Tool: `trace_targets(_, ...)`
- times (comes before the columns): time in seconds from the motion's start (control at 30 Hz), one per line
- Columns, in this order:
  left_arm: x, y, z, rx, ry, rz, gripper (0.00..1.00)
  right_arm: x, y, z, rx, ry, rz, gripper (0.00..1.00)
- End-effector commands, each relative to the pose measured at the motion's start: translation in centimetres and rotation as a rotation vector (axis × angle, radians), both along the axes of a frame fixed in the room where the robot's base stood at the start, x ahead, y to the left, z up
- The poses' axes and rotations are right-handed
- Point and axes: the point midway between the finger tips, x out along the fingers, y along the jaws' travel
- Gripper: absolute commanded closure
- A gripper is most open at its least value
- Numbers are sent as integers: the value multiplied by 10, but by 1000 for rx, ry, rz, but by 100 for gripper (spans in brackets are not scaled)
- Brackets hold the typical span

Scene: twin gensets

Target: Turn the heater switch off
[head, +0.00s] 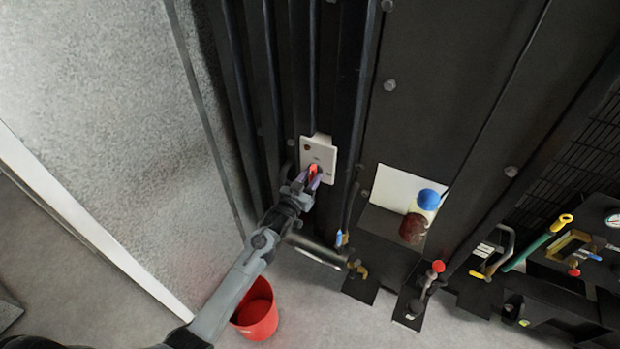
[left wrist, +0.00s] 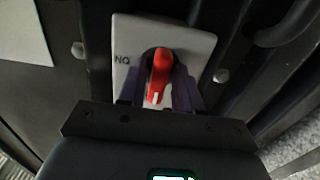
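The heater switch is a white plate (head: 318,152) on the dark upright panel, with a small dark red spot in its upper part. Its red knob (left wrist: 160,72) stands out from the plate, which also shows in the left wrist view (left wrist: 198,42). A white mark is at the knob's lower end, and the letters "NO" show to its left. My left gripper (head: 312,174) is at the plate, its purple fingers one on each side of the red knob. Whether the fingers touch the knob is not clear. My right gripper is not in view.
A red bucket (head: 256,312) stands on the floor below my left arm. A white shelf or sheet (head: 395,188) with a blue-capped container (head: 428,199) and a dark red jar (head: 413,228) is to the right. Valves with coloured handles are at lower right. A grey wall is at left.

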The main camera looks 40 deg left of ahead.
Motion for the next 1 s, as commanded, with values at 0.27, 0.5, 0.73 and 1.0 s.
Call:
trace_targets(0.27, 0, 0, 3, 3, -6, -1, 55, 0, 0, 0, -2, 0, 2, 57)
trace_targets(0.5, -9, -2, 1, 3, -5, -1, 55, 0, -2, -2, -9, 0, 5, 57)
trace_targets(0.73, -41, -9, 0, 3, -4, -2, 55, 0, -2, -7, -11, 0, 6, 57)
trace_targets(1.0, -84, -17, 0, 3, -4, -1, 55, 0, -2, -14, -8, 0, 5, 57)
